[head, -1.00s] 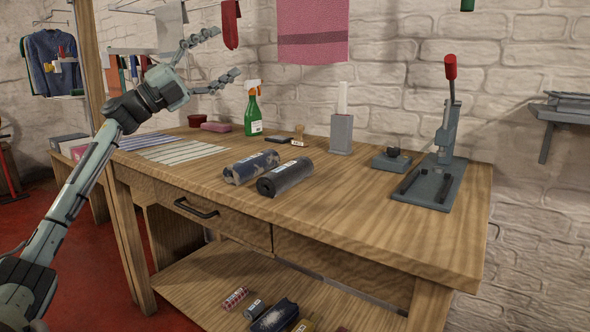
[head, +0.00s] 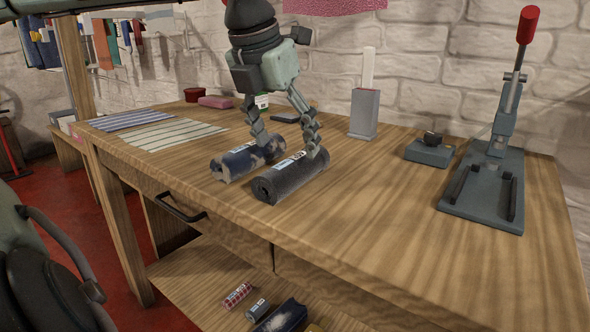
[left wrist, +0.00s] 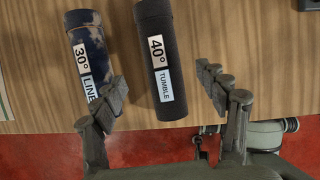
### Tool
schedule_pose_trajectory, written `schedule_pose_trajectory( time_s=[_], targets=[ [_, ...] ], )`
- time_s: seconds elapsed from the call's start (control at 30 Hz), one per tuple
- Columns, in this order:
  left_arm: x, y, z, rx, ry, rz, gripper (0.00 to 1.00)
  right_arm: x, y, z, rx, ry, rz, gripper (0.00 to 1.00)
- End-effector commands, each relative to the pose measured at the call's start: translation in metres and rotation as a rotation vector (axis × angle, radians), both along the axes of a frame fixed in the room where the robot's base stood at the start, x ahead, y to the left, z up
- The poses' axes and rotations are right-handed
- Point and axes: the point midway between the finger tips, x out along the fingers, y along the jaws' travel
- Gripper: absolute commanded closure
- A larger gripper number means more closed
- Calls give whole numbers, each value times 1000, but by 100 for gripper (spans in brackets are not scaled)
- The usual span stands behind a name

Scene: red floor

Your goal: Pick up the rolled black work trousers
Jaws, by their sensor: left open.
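The rolled black work trousers (head: 290,180) lie on the wooden workbench, a dark cylinder with a white label. In the left wrist view the black roll (left wrist: 160,60) carries a label reading "40° TUMBLE". My left gripper (head: 288,148) points down over the bench, open, with its fingers spread. In the left wrist view, its fingers (left wrist: 163,92) appear on either side of the black roll, the left one overlapping the lower end of the neighbouring roll. Nothing is held. Whether a finger touches the black roll is unclear.
A blue mottled roll (head: 238,163) lies close beside the black one, on its left. Striped cloths (head: 170,134) lie farther left. A grey holder (head: 364,115), a small grey block (head: 430,150) and a lever press (head: 490,180) stand to the right. The bench's front right is clear.

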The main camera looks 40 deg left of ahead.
Motion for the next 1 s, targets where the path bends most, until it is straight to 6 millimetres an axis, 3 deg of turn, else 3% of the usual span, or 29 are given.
schedule_pose_trajectory(
  time_s=[0.33, 0.67, 1.0],
  targets=[
    [13, 2, -47, -4, 2, -2, 27, 4, 2, 1, 4, -16, 4, 0],
    [17, 2, -54, -4, -2, -3, 27, 5, 3, 1, 5, -20, 6, 0],
    [17, 2, -54, -4, -3, -3, 66, 5, 3, 1, 5, -20, 6, 0]
  ],
)
